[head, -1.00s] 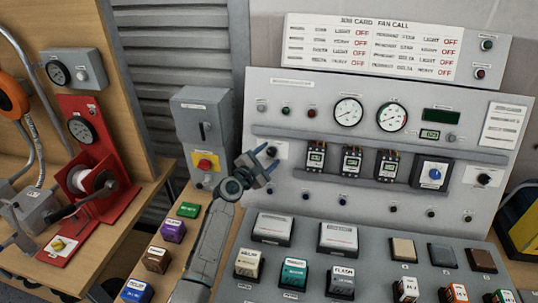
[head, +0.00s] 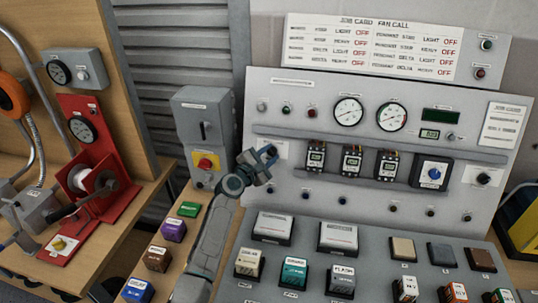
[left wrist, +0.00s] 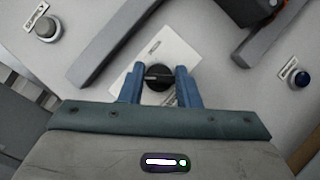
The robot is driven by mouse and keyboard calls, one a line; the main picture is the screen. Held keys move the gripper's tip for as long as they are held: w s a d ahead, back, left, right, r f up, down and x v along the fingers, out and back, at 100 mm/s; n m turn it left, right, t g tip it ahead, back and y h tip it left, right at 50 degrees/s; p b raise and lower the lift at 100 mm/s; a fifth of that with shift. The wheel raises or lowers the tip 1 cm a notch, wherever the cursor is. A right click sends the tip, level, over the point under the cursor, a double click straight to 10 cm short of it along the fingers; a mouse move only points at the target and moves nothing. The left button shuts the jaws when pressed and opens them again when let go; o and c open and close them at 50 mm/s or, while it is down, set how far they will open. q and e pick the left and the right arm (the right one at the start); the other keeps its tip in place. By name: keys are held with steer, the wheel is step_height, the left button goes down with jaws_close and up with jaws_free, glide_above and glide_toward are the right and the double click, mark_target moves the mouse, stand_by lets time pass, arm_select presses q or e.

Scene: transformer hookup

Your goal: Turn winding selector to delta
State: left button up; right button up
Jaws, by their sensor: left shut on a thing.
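A black round selector knob (left wrist: 158,78) sits on a white label plate (left wrist: 178,55) on the grey panel, in the middle of the left wrist view. The plate's lettering is too small to read. My left gripper (left wrist: 160,72) has its two blue fingers on either side of the knob and is shut on it. In the head view my left gripper (head: 267,154) is at the left part of the upright panel (head: 330,228), and it hides the knob there. My right gripper is not in view.
A shelf with several small meters (head: 352,162) and a blue dial (head: 434,174) lies right of my left gripper. A grey box with a red button (head: 205,162) stands to its left. Several coloured blocks (head: 188,209) and buttons lie below. Another black knob (head: 484,178) is at the far right.

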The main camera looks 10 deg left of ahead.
arm_select(q)
steer(key=m+g, duration=0.1)
steer(key=m, duration=0.1)
steer(key=m+g+p, duration=0.1)
steer(key=m, duration=0.1)
steer(key=shift+r+h, duration=0.15)
steer(key=shift+h, duration=0.15)
steer(key=m+g+p, duration=0.1)
steer(key=m+p, duration=0.1)
steer(key=m, duration=0.1)
steer(key=shift+r+m+g, duration=0.1)
steer(key=shift+m+g, duration=0.2)
steer(key=shift+g, duration=0.1)
steer(key=m+g+y+p, duration=0.1)
steer(key=m+g+p, duration=0.1)
steer(key=m+p, duration=0.1)
steer(key=shift+m+p, duration=0.35)
steer(key=shift+m, duration=0.45)
steer(key=shift+m+g+y+p, duration=0.6)
steer(key=shift+m+y+p, duration=0.25)
steer(key=shift+m, duration=0.35)
steer(key=o, duration=1)
steer(key=shift+c, duration=0.2)
